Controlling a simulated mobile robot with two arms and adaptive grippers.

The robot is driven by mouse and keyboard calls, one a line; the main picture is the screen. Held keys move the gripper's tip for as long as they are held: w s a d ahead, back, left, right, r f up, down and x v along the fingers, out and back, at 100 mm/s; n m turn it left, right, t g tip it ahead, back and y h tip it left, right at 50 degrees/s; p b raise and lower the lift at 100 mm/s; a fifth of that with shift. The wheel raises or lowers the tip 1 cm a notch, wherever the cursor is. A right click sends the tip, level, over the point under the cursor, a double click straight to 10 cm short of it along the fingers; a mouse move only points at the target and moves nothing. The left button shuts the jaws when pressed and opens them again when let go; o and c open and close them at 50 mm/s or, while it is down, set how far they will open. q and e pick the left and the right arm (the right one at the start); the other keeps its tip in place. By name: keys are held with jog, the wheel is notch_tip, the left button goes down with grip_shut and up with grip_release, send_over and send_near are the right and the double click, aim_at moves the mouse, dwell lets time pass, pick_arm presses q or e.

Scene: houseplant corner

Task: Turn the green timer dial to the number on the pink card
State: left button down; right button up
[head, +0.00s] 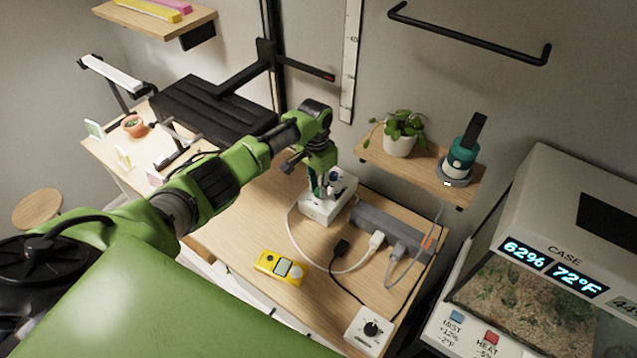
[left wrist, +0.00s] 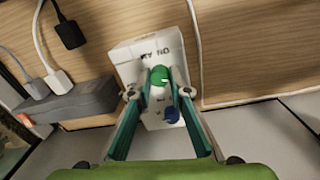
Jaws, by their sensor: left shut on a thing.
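The timer is a white box (head: 316,213) on the wooden bench, and it also shows in the left wrist view (left wrist: 127,52). Its green dial (left wrist: 159,75) sits between the fingertips of my left gripper (left wrist: 160,88), which is shut on it. A blue knob (left wrist: 171,115) is on the same box, nearer the wrist camera. In the head view my left gripper (head: 322,187) reaches down onto the box from above and hides most of the dial. A pale pinkish card (head: 155,178) stands behind my left arm, partly hidden; its number is not readable. My right gripper is not in view.
A grey power strip (head: 392,228) with plugs and cables lies right of the timer. A yellow device (head: 282,267) and a white box with a black knob (head: 370,331) are toward the front. A shelf (head: 420,170) holds a potted plant (head: 400,135).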

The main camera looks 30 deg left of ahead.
aim_at(316, 190)
pick_arm(q)
jog(key=shift+r+n+p, duration=0.1)
jog(key=shift+n+p, duration=1.2)
jog(key=shift+n, duration=0.9)
jog(key=c, duration=1.9)
grip_release()
jog(key=shift+r, duration=0.1)
jog(key=r, duration=1.1)
jog(key=shift+a+r, duration=0.35)
